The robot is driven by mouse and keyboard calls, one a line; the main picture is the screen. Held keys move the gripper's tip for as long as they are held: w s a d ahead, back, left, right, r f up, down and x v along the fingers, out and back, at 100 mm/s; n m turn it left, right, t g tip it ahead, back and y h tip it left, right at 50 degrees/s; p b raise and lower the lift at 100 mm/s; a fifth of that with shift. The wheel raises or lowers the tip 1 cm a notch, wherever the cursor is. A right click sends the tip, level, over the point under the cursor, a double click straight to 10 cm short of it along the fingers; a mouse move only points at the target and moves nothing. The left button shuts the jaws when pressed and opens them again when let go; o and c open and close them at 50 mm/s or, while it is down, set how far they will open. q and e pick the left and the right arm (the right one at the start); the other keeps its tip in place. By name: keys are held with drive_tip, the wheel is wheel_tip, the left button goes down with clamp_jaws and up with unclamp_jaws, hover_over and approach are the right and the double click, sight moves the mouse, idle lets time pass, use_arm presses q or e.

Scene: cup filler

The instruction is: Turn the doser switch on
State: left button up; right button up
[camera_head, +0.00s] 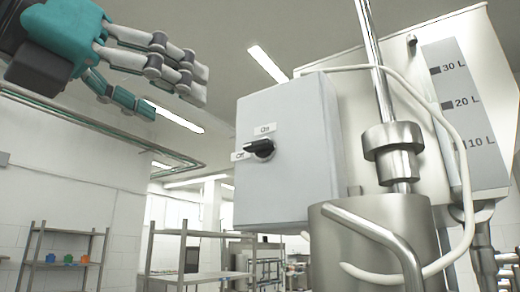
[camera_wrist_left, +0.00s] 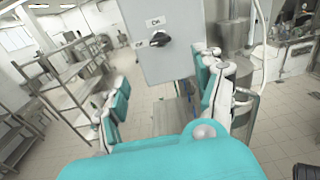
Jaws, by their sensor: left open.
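The doser switch is a black rotary knob (camera_head: 261,148) on the front of a light grey box (camera_head: 290,190). Its handle lies roughly level, pointing left at the "Off" label (camera_head: 239,156); the "On" label (camera_head: 265,128) sits above it. The knob (camera_wrist_left: 160,39) also shows in the left wrist view, beyond the fingers. My left gripper (camera_head: 176,99) is open and empty, up and to the left of the box, apart from the knob. In the left wrist view my left gripper (camera_wrist_left: 161,88) has its fingers spread to either side below the box. My right gripper is out of view.
A steel cylinder (camera_head: 370,235) with a rod and bent pipe stands right of the box. Behind is a hopper (camera_head: 470,80) marked in litres, with a pale hose (camera_head: 462,225). Metal shelves (camera_head: 65,250) stand far back. Space left of the box looks clear.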

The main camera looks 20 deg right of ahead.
sight(258, 146)
use_arm(q)
drive_tip(key=p+x, duration=0.7)
drive_tip(key=x, duration=0.9)
drive_tip(key=shift+w+d+r+t, duration=0.2)
drive_tip(key=shift+d+r+t, duration=0.1)
drive_tip(key=shift+r, duration=0.1)
drive_tip(key=c, duration=1.2)
drive_tip(key=shift+o, duration=0.2)
